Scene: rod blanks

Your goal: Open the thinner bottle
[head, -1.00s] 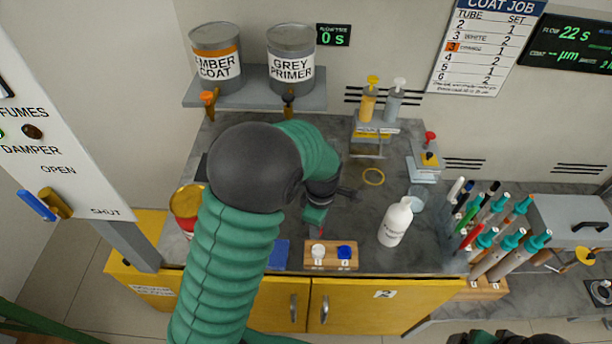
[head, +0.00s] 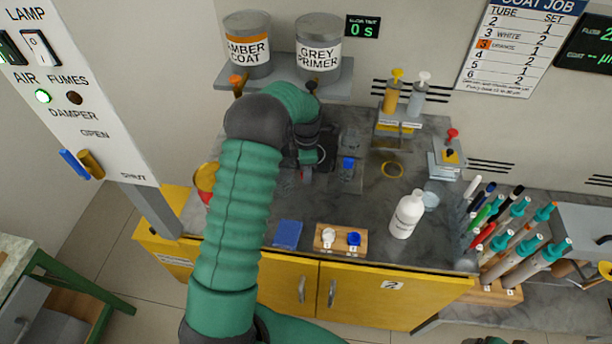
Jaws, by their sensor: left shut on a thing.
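The thinner bottle (head: 404,221) is white with a printed label. It stands upright on the grey worktop, right of centre, with nothing touching it. Its narrow top is white, and I cannot tell whether a cap is on it. My left gripper (head: 306,175) is over the back middle of the worktop, left of the bottle and well apart from it. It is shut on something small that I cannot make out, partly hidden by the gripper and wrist. My right gripper is out of view.
A wooden block (head: 326,248) with a white and a blue knob sits at the front edge. Several pens and tubes (head: 515,240) crowd the right.

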